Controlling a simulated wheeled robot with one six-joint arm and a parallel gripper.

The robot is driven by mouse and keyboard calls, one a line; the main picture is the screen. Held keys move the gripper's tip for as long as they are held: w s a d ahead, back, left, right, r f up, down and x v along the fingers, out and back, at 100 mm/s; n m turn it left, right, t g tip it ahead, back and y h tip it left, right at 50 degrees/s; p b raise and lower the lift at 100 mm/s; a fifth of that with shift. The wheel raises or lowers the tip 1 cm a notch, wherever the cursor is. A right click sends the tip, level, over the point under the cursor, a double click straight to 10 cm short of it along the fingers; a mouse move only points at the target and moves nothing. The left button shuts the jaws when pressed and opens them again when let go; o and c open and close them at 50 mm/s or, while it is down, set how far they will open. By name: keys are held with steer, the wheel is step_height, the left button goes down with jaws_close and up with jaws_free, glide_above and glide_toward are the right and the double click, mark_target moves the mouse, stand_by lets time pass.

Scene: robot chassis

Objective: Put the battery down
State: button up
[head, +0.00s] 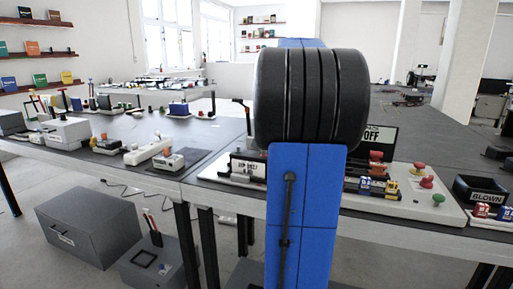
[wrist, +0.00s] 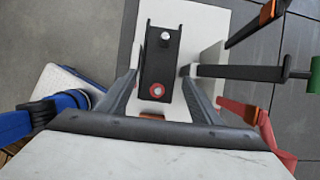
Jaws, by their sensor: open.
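In the wrist view my gripper (wrist: 160,74) is open, with its two grey fingers apart on either side of a dark channel-shaped holder (wrist: 152,50). The holder has a pale round spot at its far end and a red ring with a pale centre at its near end. It is on a white plate (wrist: 190,14). I cannot tell whether the red-ringed part belongs to a battery; no battery can be made out for certain. A small orange-brown piece (wrist: 152,116) shows close to the palm between the fingers. In the head view my own arm hides the gripper.
In the wrist view, black bars, one with a green knob (wrist: 314,75), and a red part (wrist: 266,130) stand close on the right. In the head view, a board (head: 445,208) with buttons and an OFF sign (head: 370,137) lies behind my arm. A BLOWN bin (head: 484,190) stands right.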

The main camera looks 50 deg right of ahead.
steer(key=shift+v, duration=0.8)
steer(key=s+a+f+n+h, duration=0.15)
steer(key=a+f+n, duration=0.25)
steer(key=a+n, duration=0.55)
steer(key=s+a+f+n, duration=0.25)
steer(key=a+n, duration=0.25)
steer(key=a, duration=1)
steer(key=s+a+f+n, duration=1.3)
steer(key=f+n, duration=0.1)
steer(key=n, duration=0.3)
steer(key=shift+a+f+t, duration=0.15)
steer(key=shift+f+t, duration=0.25)
steer(key=shift+s, duration=0.1)
